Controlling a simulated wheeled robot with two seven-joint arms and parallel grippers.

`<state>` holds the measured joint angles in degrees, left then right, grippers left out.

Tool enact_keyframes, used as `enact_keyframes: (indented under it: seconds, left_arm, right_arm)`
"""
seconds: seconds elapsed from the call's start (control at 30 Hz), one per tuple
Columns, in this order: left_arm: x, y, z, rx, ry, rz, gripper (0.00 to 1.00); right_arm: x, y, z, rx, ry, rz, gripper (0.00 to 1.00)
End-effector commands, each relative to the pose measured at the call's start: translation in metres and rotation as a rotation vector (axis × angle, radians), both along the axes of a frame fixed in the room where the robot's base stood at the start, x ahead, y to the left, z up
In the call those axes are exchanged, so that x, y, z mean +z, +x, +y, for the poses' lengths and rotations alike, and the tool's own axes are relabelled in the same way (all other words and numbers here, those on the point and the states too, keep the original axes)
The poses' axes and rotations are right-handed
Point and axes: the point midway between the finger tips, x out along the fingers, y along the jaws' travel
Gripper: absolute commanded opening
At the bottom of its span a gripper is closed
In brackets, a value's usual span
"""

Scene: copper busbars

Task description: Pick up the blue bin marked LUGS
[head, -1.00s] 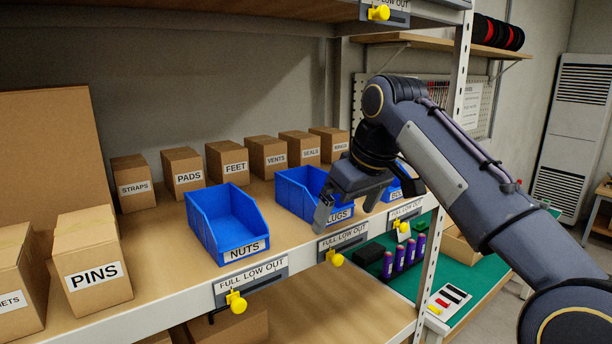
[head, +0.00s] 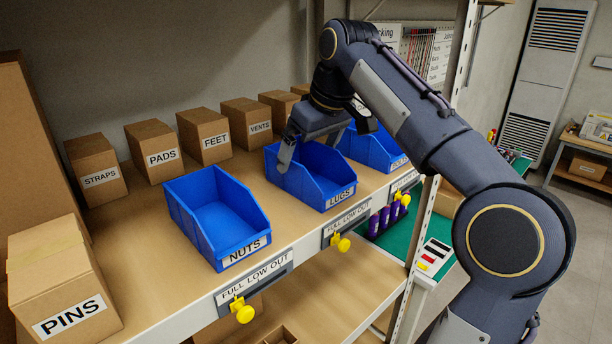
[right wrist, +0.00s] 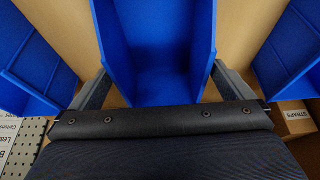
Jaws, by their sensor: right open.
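The blue bin marked LUGS (head: 338,188) stands upright on the shelf, its label facing the front edge. My right gripper (head: 326,138) is open over the back part of this bin. In the right wrist view the LUGS bin (right wrist: 158,50) lies between the two spread fingers of the gripper (right wrist: 162,88), one beside each side wall. I cannot tell whether either finger touches a wall. The gripper hides part of the bin's back. My left gripper is not in view.
The blue NUTS bin (head: 218,215) stands left of LUGS and another blue bin (head: 372,150) stands close on its right. Cardboard boxes, such as VENTS (head: 247,122), line the back. A white shelf post (head: 420,222) stands at the right. Yellow knobs (head: 340,243) hang along the front edge.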

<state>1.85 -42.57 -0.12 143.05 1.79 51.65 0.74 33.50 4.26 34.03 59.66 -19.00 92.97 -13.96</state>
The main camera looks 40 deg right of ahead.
Motion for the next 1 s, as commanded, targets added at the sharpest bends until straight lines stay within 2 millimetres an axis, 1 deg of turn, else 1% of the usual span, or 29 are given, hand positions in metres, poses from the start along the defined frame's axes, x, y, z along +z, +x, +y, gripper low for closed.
enact_keyframes:
  seconds: [0.03,0.1,0.2,0.3,0.47,0.5,0.8,1.0]
  left_arm:
    - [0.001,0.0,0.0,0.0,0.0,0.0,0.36]
    - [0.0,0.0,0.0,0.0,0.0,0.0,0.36]
    - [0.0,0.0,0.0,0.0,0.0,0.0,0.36]
    - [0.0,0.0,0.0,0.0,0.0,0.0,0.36]
    - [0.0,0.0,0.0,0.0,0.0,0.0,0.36]
    - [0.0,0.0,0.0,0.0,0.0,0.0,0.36]
    - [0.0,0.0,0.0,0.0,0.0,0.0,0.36]
    - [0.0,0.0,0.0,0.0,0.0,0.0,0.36]
  right_arm:
    - [-0.009,0.003,0.0,-0.001,0.001,0.006,1.0]
    - [-0.019,0.007,0.001,-0.001,0.001,0.005,1.0]
    - [-0.028,0.012,0.001,-0.001,0.0,0.002,1.0]
    - [-0.032,0.013,0.002,-0.001,0.001,0.001,1.0]
    - [-0.032,0.014,0.002,-0.001,0.001,0.0,1.0]
    - [-0.032,0.014,0.002,-0.001,0.001,0.0,0.99]
    - [-0.032,0.013,0.002,-0.001,0.0,0.0,0.6]
    - [-0.032,0.013,0.002,-0.001,0.0,0.0,0.6]
